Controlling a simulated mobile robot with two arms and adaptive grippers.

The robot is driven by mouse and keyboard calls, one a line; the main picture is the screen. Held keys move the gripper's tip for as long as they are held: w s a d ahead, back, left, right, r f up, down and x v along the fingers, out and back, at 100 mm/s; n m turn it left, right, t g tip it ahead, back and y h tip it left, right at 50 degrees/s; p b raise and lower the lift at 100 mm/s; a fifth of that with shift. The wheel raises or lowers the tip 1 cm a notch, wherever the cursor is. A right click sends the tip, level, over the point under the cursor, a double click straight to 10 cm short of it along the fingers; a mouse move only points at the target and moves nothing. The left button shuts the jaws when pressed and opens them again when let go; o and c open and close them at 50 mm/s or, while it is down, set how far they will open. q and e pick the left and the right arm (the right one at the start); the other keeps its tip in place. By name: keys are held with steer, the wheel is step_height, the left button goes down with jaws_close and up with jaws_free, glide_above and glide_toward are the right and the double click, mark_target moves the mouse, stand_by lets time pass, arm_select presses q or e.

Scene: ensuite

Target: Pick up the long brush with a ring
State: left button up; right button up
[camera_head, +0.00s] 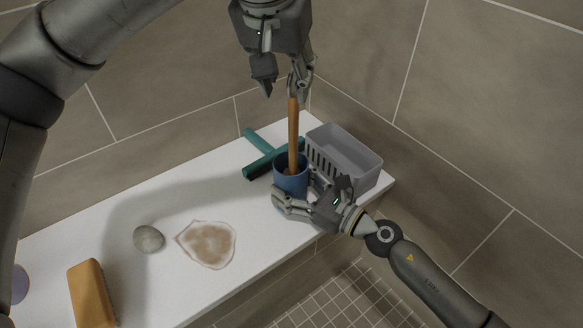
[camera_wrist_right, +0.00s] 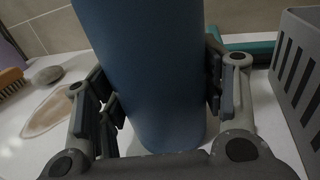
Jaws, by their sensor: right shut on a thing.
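The long brush (camera_head: 293,130) has a brown wooden handle and stands upright in a blue cup (camera_head: 291,180). Its lower end is hidden inside the cup, and its top is partly hidden at my left gripper, so I cannot make out the ring clearly. My left gripper (camera_head: 282,88) is above the cup, pointing down with its fingers apart; one finger overlaps the handle's top. My right gripper (camera_head: 300,197) is shut on the blue cup low on its side. In the right wrist view the cup (camera_wrist_right: 150,70) stands between both fingers.
A grey slotted basket (camera_head: 345,155) stands right of the cup on the white ledge (camera_head: 180,270). A teal squeegee (camera_head: 262,150) lies behind the cup. A stone (camera_head: 148,239), a brown-stained patch (camera_head: 208,244) and an orange brush (camera_head: 90,293) lie to the left.

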mark_target(291, 97)
arm_select(q)
steer(key=x, duration=0.7)
steer(key=shift+s+d+f, duration=0.2)
steer(key=shift+c, duration=0.5)
jaws_close()
